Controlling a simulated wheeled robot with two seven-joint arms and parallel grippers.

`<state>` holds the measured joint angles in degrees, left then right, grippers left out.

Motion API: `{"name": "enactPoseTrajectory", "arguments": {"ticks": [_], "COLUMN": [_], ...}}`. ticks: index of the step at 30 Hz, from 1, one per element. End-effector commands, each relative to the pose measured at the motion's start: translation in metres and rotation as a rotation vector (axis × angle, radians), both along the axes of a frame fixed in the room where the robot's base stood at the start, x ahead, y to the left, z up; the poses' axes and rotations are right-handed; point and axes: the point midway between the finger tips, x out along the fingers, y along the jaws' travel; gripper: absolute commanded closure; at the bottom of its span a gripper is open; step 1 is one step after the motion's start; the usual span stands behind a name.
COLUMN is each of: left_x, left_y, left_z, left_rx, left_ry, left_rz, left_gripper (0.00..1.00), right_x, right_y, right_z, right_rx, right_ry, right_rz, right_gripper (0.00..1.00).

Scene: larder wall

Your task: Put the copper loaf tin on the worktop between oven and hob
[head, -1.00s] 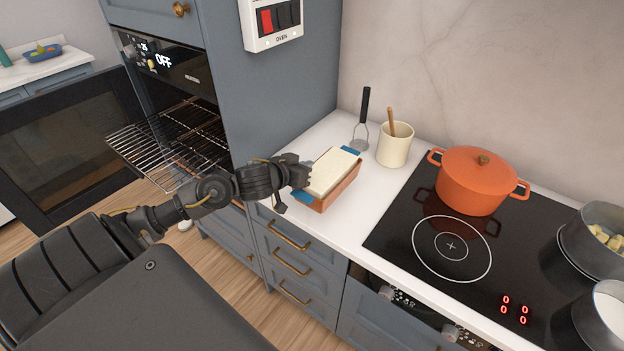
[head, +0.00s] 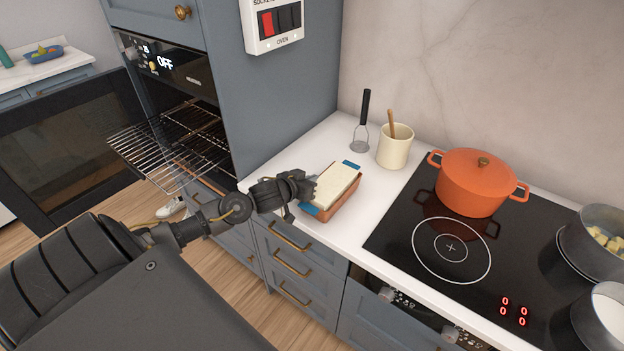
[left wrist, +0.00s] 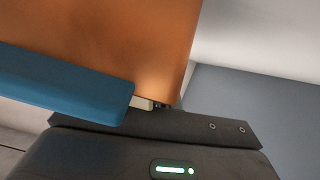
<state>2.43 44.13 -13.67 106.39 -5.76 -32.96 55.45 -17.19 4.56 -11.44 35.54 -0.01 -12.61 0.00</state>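The copper loaf tin (head: 346,200), with a pale filling and blue grips at both ends, is over the white worktop between oven and hob. It looks level and at or very near the surface; I cannot tell whether it touches. My left gripper (head: 309,190) is shut on its near-left end, by the near blue grip (head: 312,211). In the left wrist view the tin's copper wall (left wrist: 120,40) and a blue grip (left wrist: 60,85) lie right against the dark finger. The fingertips are mostly hidden. My right gripper is not in view.
A cream utensil pot (head: 394,150) and a masher (head: 361,130) stand behind the tin. The black hob (head: 400,225) with an orange pot (head: 472,183) is to the right. The oven (head: 165,70) is open at left, its rack (head: 170,150) pulled out. Bare worktop surrounds the tin.

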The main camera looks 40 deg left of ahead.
Motion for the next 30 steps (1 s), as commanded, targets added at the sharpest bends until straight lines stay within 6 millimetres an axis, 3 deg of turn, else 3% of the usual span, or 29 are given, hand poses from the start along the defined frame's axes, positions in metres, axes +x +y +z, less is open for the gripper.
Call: {"name": "enactPoseTrajectory", "arguments": {"ticks": [5, 11, 20, 26, 30], "left_x": [0.001, 0.000, 0.000, -0.024, -0.053], "left_y": [0.000, 0.000, 0.000, 0.001, 0.001], "left_z": [0.001, -0.001, 0.001, 0.008, 0.019], "left_rx": [-0.002, 0.000, 0.001, 0.001, 0.003], "left_ry": [-0.005, 0.000, 0.000, 0.002, 0.004], "left_rz": [0.001, 0.000, 0.000, -0.002, -0.004], "left_gripper": [1.00, 0.76, 0.76, 0.76, 0.76], "right_x": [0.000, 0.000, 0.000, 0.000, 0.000], "right_y": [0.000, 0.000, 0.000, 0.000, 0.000], "right_z": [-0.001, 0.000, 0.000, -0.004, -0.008], "right_rx": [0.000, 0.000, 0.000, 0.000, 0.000], "right_ry": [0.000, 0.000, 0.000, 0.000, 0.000], "right_rz": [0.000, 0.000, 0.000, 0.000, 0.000], "right_gripper": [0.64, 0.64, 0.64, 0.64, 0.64]}}
